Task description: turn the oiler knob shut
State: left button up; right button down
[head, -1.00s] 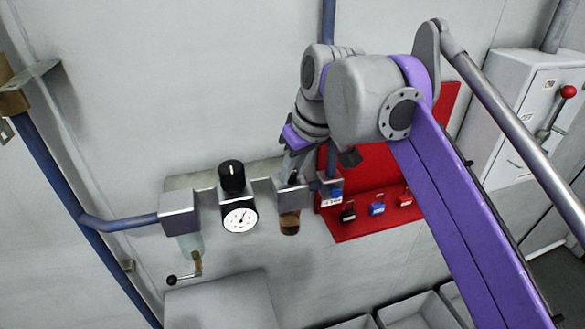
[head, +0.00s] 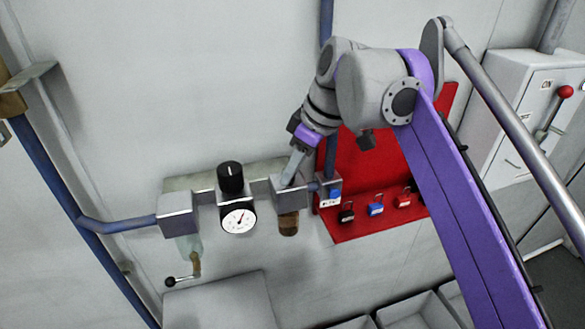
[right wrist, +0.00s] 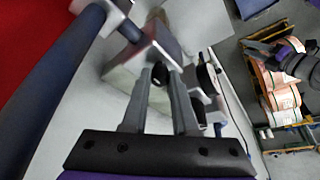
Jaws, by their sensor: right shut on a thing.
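The oiler (head: 288,224) hangs on the pipe line on the wall, a grey metal block with a brown bowl under it. My right gripper (head: 289,180) reaches down to the top of the oiler block, its fingers tilted. In the right wrist view, my right gripper (right wrist: 170,75) is closed around the small dark oiler knob (right wrist: 159,73), which shows between the fingertips. In the head view the fingers largely hide the knob.
A regulator with a black knob (head: 230,177) and a dial gauge (head: 238,219) stands just left of the oiler. A red board (head: 376,222) with several padlocks is close on the right. Grey bins (head: 420,312) lie below.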

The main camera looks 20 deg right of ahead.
jog(key=c, duration=0.7)
grip_release()
jog(key=v, duration=1)
jog(key=shift+r, duration=0.3)
jog(key=shift+d, duration=0.15)
jog(key=shift+s, duration=0.1)
